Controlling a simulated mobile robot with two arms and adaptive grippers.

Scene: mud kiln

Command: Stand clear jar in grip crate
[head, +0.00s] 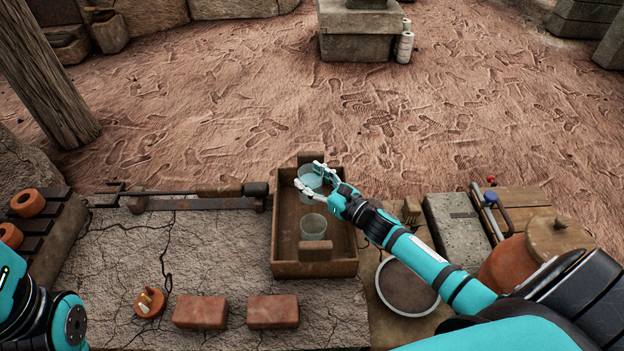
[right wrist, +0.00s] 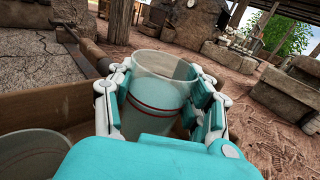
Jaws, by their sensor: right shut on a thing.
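The brown wooden grip crate (head: 280,268) stands on the worktop, with a raised grip block at its far and near ends. My right gripper (head: 312,178) is shut on a clear jar (right wrist: 155,108) at the far end of the crate. The jar looks upright, with red bands around it in the right wrist view; its base is hidden, so I cannot tell whether it touches the crate floor. A second clear jar (head: 313,226) stands upright in the near half of the crate. Part of my left arm shows at lower left, its gripper out of frame.
Two red bricks (head: 200,312) and a small orange-brown piece (head: 150,301) lie in front of the crate. A long iron tool (head: 195,203) lies to its left. A round bowl (head: 405,288), a grey block (head: 455,232) and a lidded clay pot (head: 515,265) stand to the right.

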